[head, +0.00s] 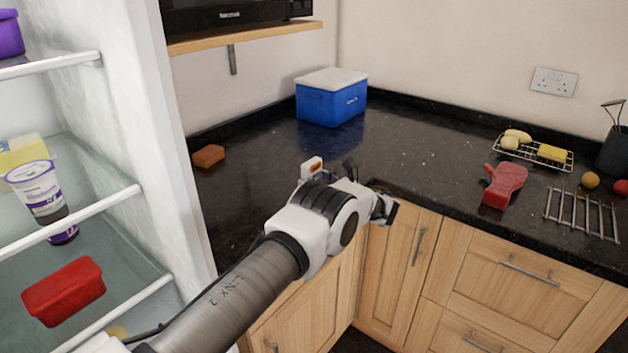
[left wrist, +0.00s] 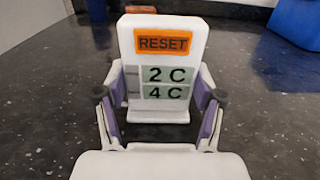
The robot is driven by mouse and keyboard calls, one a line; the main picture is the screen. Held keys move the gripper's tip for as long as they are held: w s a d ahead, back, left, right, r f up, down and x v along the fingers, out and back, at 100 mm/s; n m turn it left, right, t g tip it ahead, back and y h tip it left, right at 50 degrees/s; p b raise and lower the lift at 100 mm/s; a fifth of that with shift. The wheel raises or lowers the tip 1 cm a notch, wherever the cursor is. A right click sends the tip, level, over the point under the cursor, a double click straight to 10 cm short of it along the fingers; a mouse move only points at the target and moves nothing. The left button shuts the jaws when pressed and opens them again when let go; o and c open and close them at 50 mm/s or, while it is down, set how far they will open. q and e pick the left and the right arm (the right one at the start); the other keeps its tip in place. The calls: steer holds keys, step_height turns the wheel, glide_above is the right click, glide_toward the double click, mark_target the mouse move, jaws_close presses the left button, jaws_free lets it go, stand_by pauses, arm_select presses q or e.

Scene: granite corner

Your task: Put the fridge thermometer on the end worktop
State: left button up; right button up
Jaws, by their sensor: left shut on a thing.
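The fridge thermometer (head: 312,167) is a small white upright block with an orange patch. In the left wrist view the thermometer (left wrist: 158,55) shows an orange RESET label and green panels reading 2 C and 4 C. My left gripper (left wrist: 158,108) is shut on it, one finger at each side. In the head view my own wrist mostly hides this gripper. The thermometer is over the black granite worktop (head: 240,215), left of the corner. I cannot tell whether its foot touches the surface. My right gripper is not in view.
A blue cool box (head: 330,104) stands in the back corner, and an orange-brown block (head: 208,156) lies at the left. A red cutout (head: 503,186), a wire rack (head: 582,213) and food are on the right. The open fridge shelves (head: 75,215) are at left. Worktop around the thermometer is clear.

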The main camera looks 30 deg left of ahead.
arm_select(q)
steer(key=o, duration=1.2)
steer(key=shift+f, duration=0.1)
steer(key=shift+c, duration=0.2)
steer(key=shift+d+p, duration=0.15)
steer(key=shift+p, duration=0.15)
steer(key=s+d+b, duration=0.1)
steer(key=d+b, duration=0.1)
steer(key=d, duration=0.9)
steer(key=shift+d+b, duration=0.35)
